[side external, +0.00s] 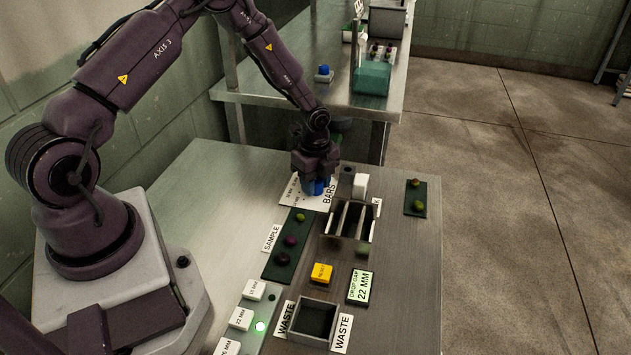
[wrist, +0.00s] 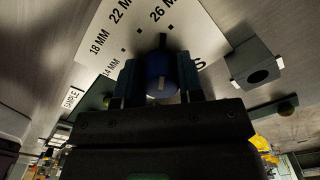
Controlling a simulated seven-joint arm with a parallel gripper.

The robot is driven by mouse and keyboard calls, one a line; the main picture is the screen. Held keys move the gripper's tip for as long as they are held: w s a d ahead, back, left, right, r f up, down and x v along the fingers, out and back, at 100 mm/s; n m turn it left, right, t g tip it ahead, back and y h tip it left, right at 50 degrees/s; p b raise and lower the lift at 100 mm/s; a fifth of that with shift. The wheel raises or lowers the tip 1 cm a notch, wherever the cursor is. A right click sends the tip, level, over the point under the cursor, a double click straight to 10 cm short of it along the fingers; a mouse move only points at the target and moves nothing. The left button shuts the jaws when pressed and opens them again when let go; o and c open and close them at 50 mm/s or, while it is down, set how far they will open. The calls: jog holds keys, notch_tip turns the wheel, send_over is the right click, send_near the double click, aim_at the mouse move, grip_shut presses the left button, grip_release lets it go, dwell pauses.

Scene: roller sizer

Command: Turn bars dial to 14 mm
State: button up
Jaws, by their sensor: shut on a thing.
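The bars dial is a blue knob (wrist: 160,66) on a white plate (side external: 292,190) marked BARS. In the wrist view the plate shows printed 14, 18, 22 and 26 MM marks beside small dots. My gripper (wrist: 160,88) is shut on the knob, one finger on each side. A dark tip at the knob's top edge points up toward the 26 MM side of the scale; its exact setting is hard to tell. A short white line shows on the knob's face. In the side view my gripper (side external: 318,178) is over the plate, with a little blue showing below it.
A slotted sizer (side external: 352,218) with a white block (side external: 360,186) stands just right of the plate. A green SAMPLE tray (side external: 291,244) holds several balls. A yellow button (side external: 321,273), a 22 MM display (side external: 361,287) and a waste bin (side external: 314,320) are nearer the front.

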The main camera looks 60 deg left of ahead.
jog(key=n, duration=1.1)
jog(key=shift+d+n, duration=0.1)
jog(key=shift+n, duration=0.2)
jog(key=n, duration=1)
jog(key=shift+n, duration=0.4)
jog(key=o, duration=0.9)
notch_tip(320, 180, up, 13)
jog(key=shift+r, duration=0.1)
